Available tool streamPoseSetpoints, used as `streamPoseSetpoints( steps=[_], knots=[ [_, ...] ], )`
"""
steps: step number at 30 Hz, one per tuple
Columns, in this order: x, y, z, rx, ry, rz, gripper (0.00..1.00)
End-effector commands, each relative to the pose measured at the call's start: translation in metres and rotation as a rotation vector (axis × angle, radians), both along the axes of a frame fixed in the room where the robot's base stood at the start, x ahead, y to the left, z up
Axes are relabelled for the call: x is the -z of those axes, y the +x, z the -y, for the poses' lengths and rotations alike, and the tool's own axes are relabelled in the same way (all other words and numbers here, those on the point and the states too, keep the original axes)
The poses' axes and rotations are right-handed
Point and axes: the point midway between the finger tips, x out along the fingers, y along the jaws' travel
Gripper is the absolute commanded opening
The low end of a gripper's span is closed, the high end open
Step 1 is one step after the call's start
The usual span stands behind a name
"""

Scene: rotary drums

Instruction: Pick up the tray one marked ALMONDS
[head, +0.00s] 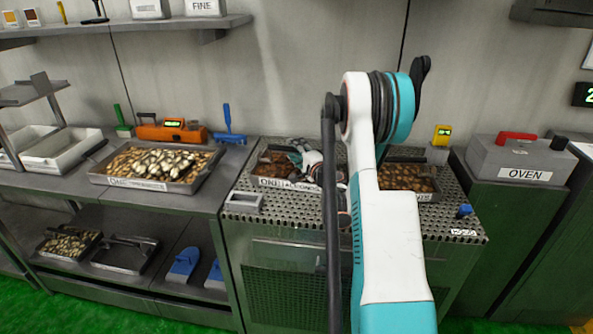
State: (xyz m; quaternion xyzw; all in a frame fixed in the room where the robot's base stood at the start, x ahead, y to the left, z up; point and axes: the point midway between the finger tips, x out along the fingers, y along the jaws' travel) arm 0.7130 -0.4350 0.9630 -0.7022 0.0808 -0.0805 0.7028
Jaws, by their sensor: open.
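A metal tray with a white label reading ONE and what looks like ALMONDS (262,181) sits on the perforated metal table and holds brown nuts. My gripper (301,158) is open, at or just above the tray's right part. My arm hides part of the tray's right side, and I cannot tell whether the fingers touch it. Another tray of brown nuts (408,178) sits on the same table, right of my arm; its label is mostly hidden.
A tray of pale nuts (150,165) stands on the left counter, its label hard to read. An orange scale (172,131) and a blue tool (228,125) stand behind it. A small grey frame (243,202) lies on the perforated table's front left. A grey OVEN box (520,160) stands right.

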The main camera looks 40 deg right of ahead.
Motion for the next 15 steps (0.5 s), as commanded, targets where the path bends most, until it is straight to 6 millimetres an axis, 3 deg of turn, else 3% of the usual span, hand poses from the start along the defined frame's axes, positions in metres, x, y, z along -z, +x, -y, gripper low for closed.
streamPoseSetpoints(
  steps=[5, 10, 15],
  knots=[
    [-0.0005, -0.0002, 0.0001, 0.0, 0.0, 0.0, 0.41],
    [-0.0005, -0.0003, 0.0, 0.0, 0.0, 0.0, 0.02],
    [-0.0003, -0.0004, 0.0, 0.0, 0.0, 0.0, 0.0]
  ],
)
